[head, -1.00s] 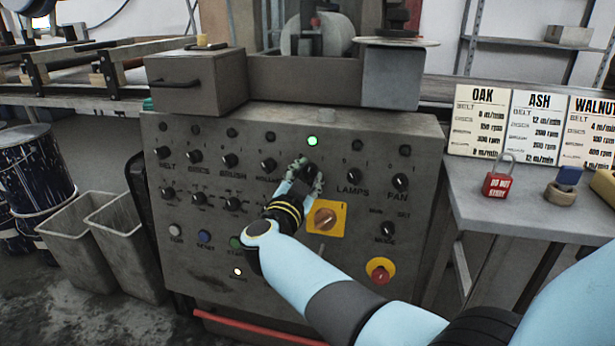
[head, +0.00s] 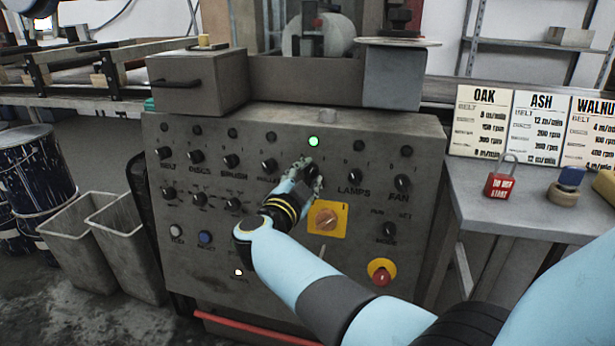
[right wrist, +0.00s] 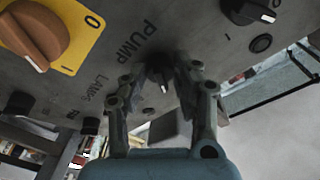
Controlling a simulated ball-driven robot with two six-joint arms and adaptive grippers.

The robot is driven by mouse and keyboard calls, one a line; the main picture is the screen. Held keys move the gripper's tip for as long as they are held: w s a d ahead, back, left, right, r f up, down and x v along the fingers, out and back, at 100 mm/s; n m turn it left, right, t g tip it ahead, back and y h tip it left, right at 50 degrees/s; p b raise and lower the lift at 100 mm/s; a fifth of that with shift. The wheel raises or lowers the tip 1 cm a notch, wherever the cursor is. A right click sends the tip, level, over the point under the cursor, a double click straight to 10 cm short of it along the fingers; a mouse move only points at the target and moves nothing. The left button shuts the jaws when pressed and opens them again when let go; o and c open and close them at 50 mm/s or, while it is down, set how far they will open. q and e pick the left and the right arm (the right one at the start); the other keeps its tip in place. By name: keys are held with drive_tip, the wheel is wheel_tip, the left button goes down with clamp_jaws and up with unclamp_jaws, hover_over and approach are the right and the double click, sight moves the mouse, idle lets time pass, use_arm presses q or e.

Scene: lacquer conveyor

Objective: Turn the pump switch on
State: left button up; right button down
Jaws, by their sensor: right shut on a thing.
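The pump switch is a small black knob (right wrist: 160,75) with a pale pointer mark, next to the word PUMP in the right wrist view. My right gripper (right wrist: 163,72) has its two fingers on either side of the knob and is shut on it. In the head view my right gripper (head: 310,172) reaches the grey panel (head: 290,125) below a lit green lamp (head: 313,141) and hides most of the knob. The knob's exact setting is hard to read. My left gripper is not in view.
Other black knobs sit close by, including the LAMPS knob (head: 354,174) and the FAN knob (head: 400,182). An orange rotary switch (head: 326,219) on a yellow plate and a red stop button (head: 381,275) lie below. A red padlock (head: 499,184) stands on the right-hand table.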

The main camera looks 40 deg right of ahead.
drive_tip(key=c, duration=1)
unclamp_jaws()
drive_tip(key=shift+a, duration=0.1)
drive_tip(key=shift+r, duration=4.95)
